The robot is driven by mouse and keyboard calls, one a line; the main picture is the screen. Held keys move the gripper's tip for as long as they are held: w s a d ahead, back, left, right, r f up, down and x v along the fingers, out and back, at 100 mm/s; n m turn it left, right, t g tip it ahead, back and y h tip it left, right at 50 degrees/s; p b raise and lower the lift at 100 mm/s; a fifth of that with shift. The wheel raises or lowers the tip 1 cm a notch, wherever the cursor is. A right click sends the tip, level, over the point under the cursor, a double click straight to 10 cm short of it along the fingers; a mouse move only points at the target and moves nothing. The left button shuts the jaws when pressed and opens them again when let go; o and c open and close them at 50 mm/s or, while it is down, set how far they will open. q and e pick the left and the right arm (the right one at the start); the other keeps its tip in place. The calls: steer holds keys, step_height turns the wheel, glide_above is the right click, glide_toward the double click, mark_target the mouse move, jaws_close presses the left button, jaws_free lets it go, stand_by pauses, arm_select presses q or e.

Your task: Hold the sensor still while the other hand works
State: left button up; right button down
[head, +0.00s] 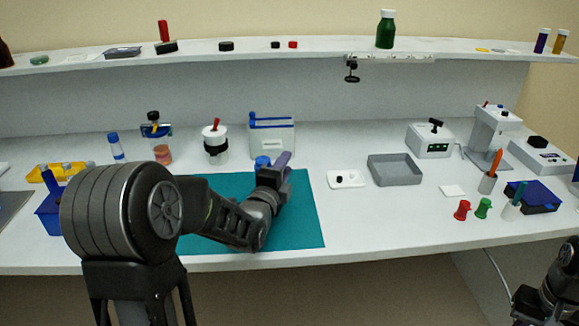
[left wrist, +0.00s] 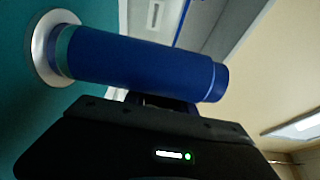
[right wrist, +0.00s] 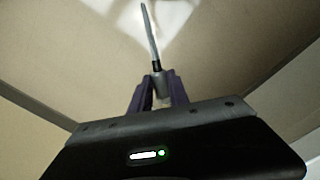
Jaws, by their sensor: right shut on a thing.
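The sensor (left wrist: 140,58) is a blue cylinder with a silver round base, seen close up in the left wrist view. In the head view its blue top (head: 262,161) shows at the teal mat, right beside my left gripper (head: 277,170). The sensor hides most of that gripper's fingers in the wrist view, so I cannot tell whether they are closed on it. In the right wrist view my right gripper (right wrist: 158,92) is shut on a thin tool (right wrist: 152,40) with a grey grip and a pale shaft pointing away.
The teal mat (head: 308,225) is otherwise clear. A grey tray (head: 394,170) and a small white plate with a black part (head: 346,179) lie right of it. A white-blue rack (head: 272,138) and a red-topped jar (head: 215,144) stand behind. Red and green pieces stand farther right.

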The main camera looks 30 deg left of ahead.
arm_select(q)
jaws_close()
stand_by(0.9)
stand_by(0.6)
